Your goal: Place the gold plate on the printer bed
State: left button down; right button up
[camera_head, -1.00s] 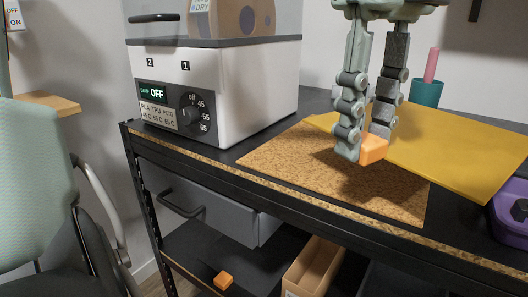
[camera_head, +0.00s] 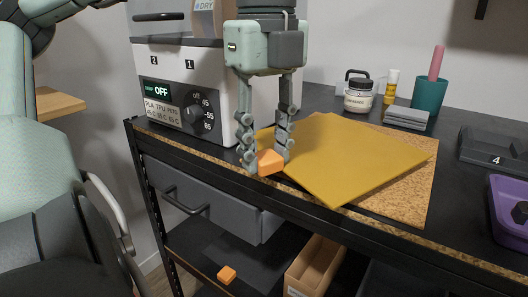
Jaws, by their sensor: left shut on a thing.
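The gold plate (camera_head: 345,158) is a flat yellow sheet above or on the cork mat; I cannot tell whether it touches the mat. A small orange block (camera_head: 270,162) sits at the middle of its left edge. My left gripper (camera_head: 266,160) points down there, its fingers shut around the orange block at the plate's edge. The finger contact itself is partly hidden. No printer bed is recognisable in this view. My right gripper is not in view.
A cork mat (camera_head: 410,205) lies on the black bench. The filament dryer (camera_head: 180,95) stands left of the plate. Jars, a teal cup (camera_head: 429,95) and a grey stack (camera_head: 406,117) stand behind. A purple tray (camera_head: 510,225) is at right. Another orange block (camera_head: 226,274) lies on the shelf below.

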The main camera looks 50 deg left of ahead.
pick_arm(q)
jog(key=shift+a+f, duration=0.2)
jog(key=shift+f, duration=0.6)
jog(key=c, duration=1.1)
grip_release()
